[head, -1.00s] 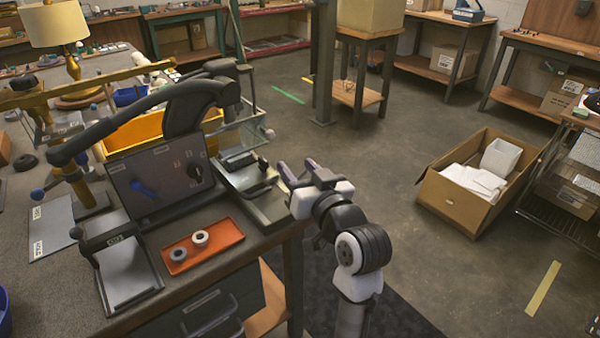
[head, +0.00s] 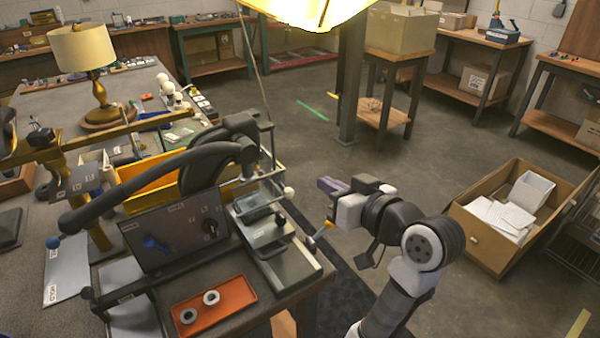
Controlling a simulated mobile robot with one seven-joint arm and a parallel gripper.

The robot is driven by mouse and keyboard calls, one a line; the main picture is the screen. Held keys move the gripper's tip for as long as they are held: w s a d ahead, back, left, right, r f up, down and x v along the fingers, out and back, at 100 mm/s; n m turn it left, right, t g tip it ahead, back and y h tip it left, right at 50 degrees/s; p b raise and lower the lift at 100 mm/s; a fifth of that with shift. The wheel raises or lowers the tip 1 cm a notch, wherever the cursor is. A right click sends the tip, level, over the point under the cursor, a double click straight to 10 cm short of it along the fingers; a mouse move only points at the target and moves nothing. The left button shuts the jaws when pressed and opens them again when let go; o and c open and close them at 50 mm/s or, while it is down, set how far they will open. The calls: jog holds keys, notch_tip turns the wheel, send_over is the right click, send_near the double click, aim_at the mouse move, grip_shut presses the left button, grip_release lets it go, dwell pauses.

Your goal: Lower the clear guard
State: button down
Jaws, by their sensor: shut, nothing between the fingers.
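The clear guard (head: 262,184) is a see-through panel with pale edges beside the dark arbor-type machine (head: 175,238). A white knob (head: 289,192) sits at its right end. The guard appears to stand up behind the small metal bed and fixture (head: 270,232), but its exact tilt is hard to tell. My gripper (head: 325,185) is to the right of the knob, at about its height in the picture, and seems apart from it. Its fingers are together and empty, pointing left towards the guard.
An orange tray (head: 213,305) with two pale rings lies at the bench front. The machine's long black lever (head: 130,185) reaches left. A yellow bin (head: 150,190) is behind. A cardboard box (head: 480,245) stands on the floor to the right, with open floor between.

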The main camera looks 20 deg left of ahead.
jog(key=w+a+f+p, duration=0.2)
jog(key=w+a+f, duration=0.2)
jog(key=a, duration=0.4)
jog(key=shift+w+f+p, duration=0.15)
jog(key=shift+f+p, duration=0.25)
jog(key=shift+f, duration=0.5)
notch_tip(320, 180, down, 5)
jog(key=b, duration=0.4)
jog(key=shift+f, duration=0.2)
